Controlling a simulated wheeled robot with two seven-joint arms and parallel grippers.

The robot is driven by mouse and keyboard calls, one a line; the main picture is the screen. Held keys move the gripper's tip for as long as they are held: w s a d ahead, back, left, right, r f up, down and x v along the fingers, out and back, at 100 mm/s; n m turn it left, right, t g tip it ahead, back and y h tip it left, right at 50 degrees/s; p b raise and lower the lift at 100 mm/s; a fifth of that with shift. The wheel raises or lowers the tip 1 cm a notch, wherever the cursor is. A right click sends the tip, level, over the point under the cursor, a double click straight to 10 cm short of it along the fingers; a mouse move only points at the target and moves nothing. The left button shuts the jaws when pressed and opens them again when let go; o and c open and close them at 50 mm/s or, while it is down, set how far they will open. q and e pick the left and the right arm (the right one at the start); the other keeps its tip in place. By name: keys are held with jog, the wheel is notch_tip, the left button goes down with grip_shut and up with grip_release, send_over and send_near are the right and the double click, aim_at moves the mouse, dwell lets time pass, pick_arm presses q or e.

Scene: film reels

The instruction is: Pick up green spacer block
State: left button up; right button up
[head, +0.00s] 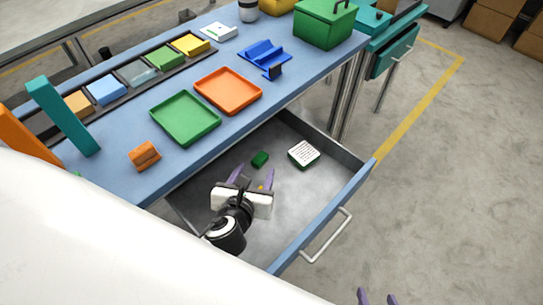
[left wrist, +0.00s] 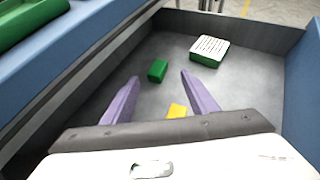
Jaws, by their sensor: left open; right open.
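The green spacer block (head: 260,159) lies on the floor of the open drawer (head: 313,190). In the left wrist view, the block (left wrist: 158,71) lies beyond the fingertips, between their lines. My left gripper (head: 253,175) is inside the drawer area, open and empty, with its purple fingers pointing toward the block and apart from it. The fingers also show in the left wrist view (left wrist: 160,75). My right gripper (head: 377,297) shows only its purple fingertips at the bottom edge, apart and empty, away from the drawer.
A green box with a white lined top (head: 303,153) lies right of the block. A small yellow piece (left wrist: 177,111) lies between my left fingers, partly hidden. The blue table (head: 205,155) overhangs the drawer's back, holding green (head: 185,118) and orange trays (head: 228,91).

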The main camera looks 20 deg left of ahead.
aim_at(261, 158)
pick_arm(q)
jog(key=b+x, duration=0.1)
jog(key=x, duration=0.6)
jog(key=shift+w+a+f, duration=0.15)
jog(key=shift+w+a, duration=0.05)
jog(key=shift+c, duration=0.4)
grip_shut()
